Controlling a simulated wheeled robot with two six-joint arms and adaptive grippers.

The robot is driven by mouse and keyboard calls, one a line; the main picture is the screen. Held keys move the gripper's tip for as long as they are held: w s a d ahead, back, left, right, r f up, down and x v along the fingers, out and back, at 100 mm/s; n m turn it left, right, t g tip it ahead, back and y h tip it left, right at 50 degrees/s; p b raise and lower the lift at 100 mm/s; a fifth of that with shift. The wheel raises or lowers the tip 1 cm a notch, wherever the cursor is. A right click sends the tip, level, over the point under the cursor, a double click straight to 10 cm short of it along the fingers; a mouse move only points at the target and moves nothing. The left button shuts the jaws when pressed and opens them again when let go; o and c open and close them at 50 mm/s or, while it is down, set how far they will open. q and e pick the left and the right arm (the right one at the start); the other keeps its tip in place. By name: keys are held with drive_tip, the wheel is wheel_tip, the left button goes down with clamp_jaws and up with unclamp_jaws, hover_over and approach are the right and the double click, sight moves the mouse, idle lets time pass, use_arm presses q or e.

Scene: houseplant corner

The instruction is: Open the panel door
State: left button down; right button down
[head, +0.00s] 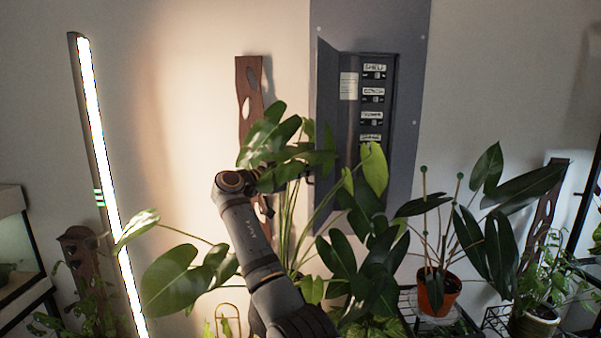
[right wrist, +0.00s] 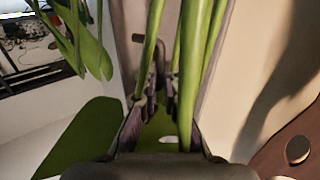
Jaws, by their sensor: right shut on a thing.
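The grey electrical panel (head: 408,100) is on the wall, and its panel door (head: 327,100) stands swung open to the left. Labelled breakers (head: 373,95) show inside. My right arm reaches up from below, with its wrist left of the door. My right gripper (head: 290,177) is largely behind leaves at the door's outer edge. In the right wrist view my right gripper (right wrist: 160,98) has its fingers closed together at the grey door (right wrist: 133,30), apparently on its handle. Green stems cross in front and hide the grip itself. My left gripper is not in view.
A large leafy plant (head: 340,255) crowds around my right arm and the lower panel. An orange pot (head: 438,292) with a plant stands to the right. A lit tube lamp (head: 103,180) leans at the left. A brown wooden plank (head: 250,95) is on the wall behind.

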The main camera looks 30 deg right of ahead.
drive_tip(key=shift+s+d+r, duration=0.1)
drive_tip(key=shift+d+r, duration=0.1)
drive_tip(key=shift+r, duration=0.15)
drive_tip(key=c, duration=1.8)
unclamp_jaws()
drive_tip(key=shift+o, duration=1)
drive_tip(key=shift+d+f, duration=0.1)
drive_tip(key=shift+d, duration=0.1)
drive_tip(key=shift+o, duration=0.7)
drive_tip(key=shift+d+f, duration=0.2)
drive_tip(key=shift+d, duration=0.1)
drive_tip(key=s+a, duration=0.2)
drive_tip(key=a, duration=1)
